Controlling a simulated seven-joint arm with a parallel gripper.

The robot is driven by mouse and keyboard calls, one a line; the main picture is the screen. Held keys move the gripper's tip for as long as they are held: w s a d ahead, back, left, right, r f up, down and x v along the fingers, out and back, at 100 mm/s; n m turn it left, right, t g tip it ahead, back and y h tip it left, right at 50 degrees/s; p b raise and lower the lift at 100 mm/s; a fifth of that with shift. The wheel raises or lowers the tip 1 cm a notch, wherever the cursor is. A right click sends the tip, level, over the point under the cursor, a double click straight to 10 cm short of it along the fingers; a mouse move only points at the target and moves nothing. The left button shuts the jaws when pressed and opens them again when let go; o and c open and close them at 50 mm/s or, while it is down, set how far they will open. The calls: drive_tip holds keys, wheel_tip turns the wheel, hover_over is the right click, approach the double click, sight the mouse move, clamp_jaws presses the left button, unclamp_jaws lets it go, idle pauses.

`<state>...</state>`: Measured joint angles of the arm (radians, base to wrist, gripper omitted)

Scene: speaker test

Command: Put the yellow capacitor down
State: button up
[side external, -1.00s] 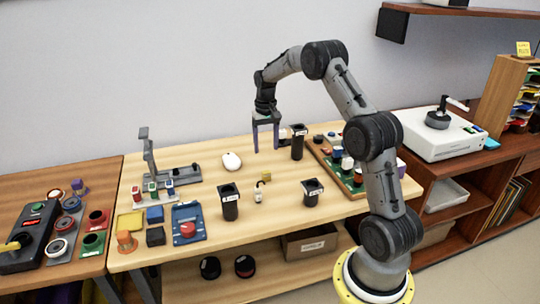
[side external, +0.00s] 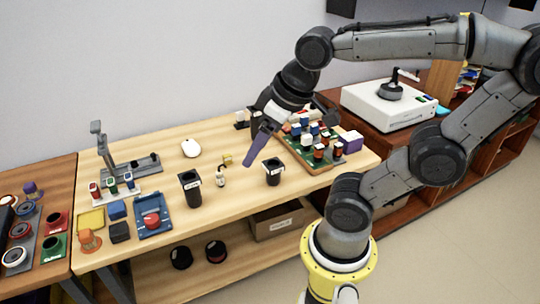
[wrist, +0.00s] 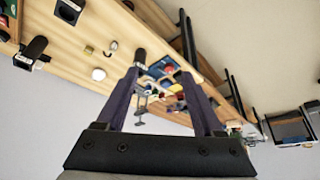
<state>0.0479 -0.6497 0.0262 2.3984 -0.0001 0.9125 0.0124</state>
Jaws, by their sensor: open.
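A small yellow piece (side external: 227,160), which looks like the yellow capacitor, stands on the light wood table beside a small pale piece with a dark hook (side external: 221,178). In the wrist view a small yellow piece (wrist: 89,50) shows left of my fingers, on the wood top. My gripper (side external: 253,155) has purple fingers and is tilted above the table, right of the yellow piece and left of the parts tray. In the wrist view my gripper (wrist: 161,73) has its fingers spread with nothing held between them. The near finger partly hides the other in the side view.
Black cups (side external: 190,188) and (side external: 272,173) stand near the table's front. A tray of coloured parts (side external: 322,168) lies at the right. A metal stand (side external: 137,167), a blue tray (side external: 142,231) and a white mouse-like object (side external: 190,148) are to the left.

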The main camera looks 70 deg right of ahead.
drive_tip(key=shift+o, duration=0.5)
drive_tip(key=shift+s+a+f+n, duration=0.15)
drive_tip(key=shift+s+a+f, duration=0.15)
drive_tip(key=shift+s, duration=0.35)
drive_tip(key=shift+s+a+f+n, duration=0.15)
drive_tip(key=shift+s+f, duration=0.25)
drive_tip(key=shift+s, duration=0.25)
drive_tip(key=shift+w+t, duration=0.1)
drive_tip(key=shift+t, duration=0.2)
